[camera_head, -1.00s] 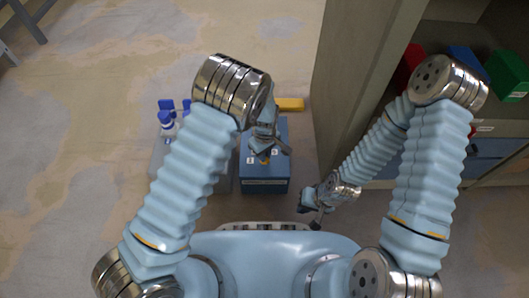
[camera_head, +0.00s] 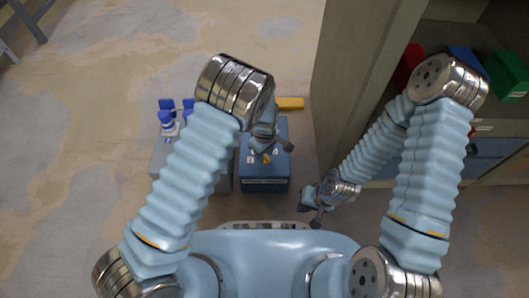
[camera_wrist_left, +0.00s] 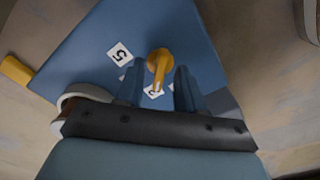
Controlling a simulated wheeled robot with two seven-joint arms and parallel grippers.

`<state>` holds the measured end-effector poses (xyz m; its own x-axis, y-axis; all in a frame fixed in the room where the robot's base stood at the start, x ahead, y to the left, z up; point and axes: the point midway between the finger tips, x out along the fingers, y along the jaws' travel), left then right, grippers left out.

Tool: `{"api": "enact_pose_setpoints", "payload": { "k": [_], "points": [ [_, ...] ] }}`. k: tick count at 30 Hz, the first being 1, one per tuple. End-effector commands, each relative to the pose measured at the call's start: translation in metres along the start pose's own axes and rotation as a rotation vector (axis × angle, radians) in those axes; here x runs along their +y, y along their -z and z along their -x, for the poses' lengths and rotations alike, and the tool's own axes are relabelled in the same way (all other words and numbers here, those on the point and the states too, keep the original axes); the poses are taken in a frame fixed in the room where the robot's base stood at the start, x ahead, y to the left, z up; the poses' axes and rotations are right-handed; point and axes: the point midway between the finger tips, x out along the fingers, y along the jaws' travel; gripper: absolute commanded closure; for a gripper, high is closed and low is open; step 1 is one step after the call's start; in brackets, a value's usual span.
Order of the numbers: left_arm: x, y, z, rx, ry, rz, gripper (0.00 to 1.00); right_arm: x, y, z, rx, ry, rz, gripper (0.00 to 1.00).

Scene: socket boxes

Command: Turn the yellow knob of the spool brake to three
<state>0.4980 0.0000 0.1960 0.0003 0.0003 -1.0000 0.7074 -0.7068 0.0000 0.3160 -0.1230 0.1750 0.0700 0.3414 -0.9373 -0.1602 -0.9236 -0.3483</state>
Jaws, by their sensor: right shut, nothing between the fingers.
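The spool brake is a blue box (camera_head: 264,184) on the floor in front of me. Its yellow knob (camera_head: 266,159) is on the top face and also shows in the left wrist view (camera_wrist_left: 158,62). White number labels surround the knob; one reads 5 (camera_wrist_left: 120,54), and another by the knob's base (camera_wrist_left: 154,92) is partly hidden. My left gripper (camera_head: 272,149) is over the box. In the left wrist view its two fingers (camera_wrist_left: 158,88) are apart, one on each side of the knob, with gaps visible. My right gripper (camera_head: 316,222) is shut and empty, right of the box.
A yellow bar (camera_head: 290,103) lies behind the blue box. A shelf unit (camera_head: 345,85) with coloured bins rises at the right.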

Motion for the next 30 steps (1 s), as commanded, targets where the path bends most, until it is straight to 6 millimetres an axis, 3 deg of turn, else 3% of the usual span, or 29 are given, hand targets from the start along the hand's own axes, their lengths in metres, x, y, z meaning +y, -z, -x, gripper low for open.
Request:
{"api": "enact_pose_setpoints", "payload": {
  "k": [7,11,24,30],
  "points": [
    [0.000,0.000,0.001,0.000,0.000,0.000,0.63,0.000,0.000,0.000,0.000,0.000,0.000,1.00],
    [0.001,0.000,0.012,0.000,-0.002,0.000,0.63,-0.001,0.000,0.003,0.000,0.000,0.000,1.00],
    [0.001,0.000,0.112,0.001,-0.003,0.000,0.63,-0.006,0.001,0.023,0.005,-0.004,-0.001,1.00],
    [0.000,0.000,0.135,-0.001,-0.001,-0.001,0.63,-0.007,0.002,0.026,0.006,-0.006,-0.002,1.00]
  ]
}}
